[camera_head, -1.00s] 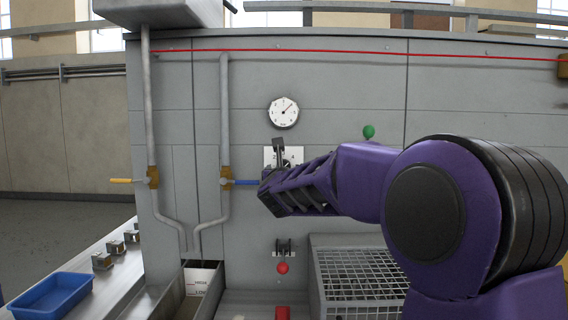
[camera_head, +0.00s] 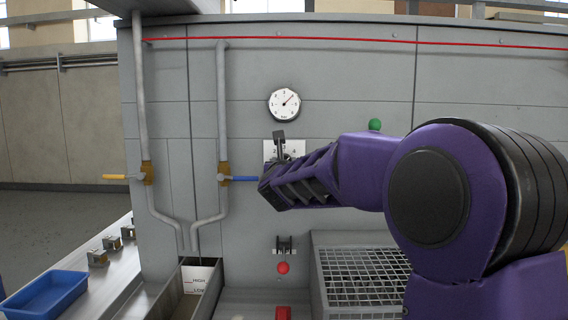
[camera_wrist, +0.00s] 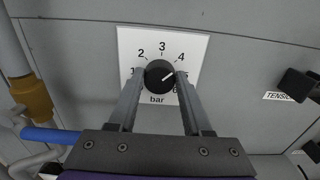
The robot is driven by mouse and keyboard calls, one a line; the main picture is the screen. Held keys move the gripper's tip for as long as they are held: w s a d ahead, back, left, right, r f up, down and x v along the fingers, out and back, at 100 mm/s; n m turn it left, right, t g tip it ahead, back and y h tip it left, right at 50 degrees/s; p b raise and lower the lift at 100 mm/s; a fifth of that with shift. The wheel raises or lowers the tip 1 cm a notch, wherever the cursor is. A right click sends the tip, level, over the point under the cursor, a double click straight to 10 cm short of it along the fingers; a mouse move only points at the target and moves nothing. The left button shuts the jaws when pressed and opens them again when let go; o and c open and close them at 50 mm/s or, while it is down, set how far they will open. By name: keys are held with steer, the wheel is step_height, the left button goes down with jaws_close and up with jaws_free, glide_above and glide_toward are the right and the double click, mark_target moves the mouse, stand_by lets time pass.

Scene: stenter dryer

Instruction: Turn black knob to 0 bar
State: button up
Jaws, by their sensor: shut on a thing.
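The black knob (camera_wrist: 158,75) sits on a white square plate marked with numbers and "bar" (camera_wrist: 189,43) in the wrist view. Its white pointer line aims to the right and slightly up, just below the 4. My gripper (camera_wrist: 161,80) has one finger on each side of the knob and is shut on it. The fingers partly cover the lower numbers. In the head view my gripper hides the knob and much of the plate (camera_head: 298,147). Above the plate, a round white gauge (camera_head: 284,104) shows its needle pointing up and right.
A blue-handled valve (camera_head: 240,179) is left of my gripper, and a yellow-handled valve (camera_head: 118,177) is farther left. A black control (camera_wrist: 299,85) is right of the plate. A red ball-ended lever (camera_head: 283,267) and a wire-mesh box (camera_head: 365,278) are below. A blue tray (camera_head: 45,294) is lower left.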

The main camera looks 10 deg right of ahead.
jaws_close()
steer(key=shift+f+n+p, duration=0.2)
steer(key=shift+n+p, duration=3)
steer(key=shift+n, duration=14.7)
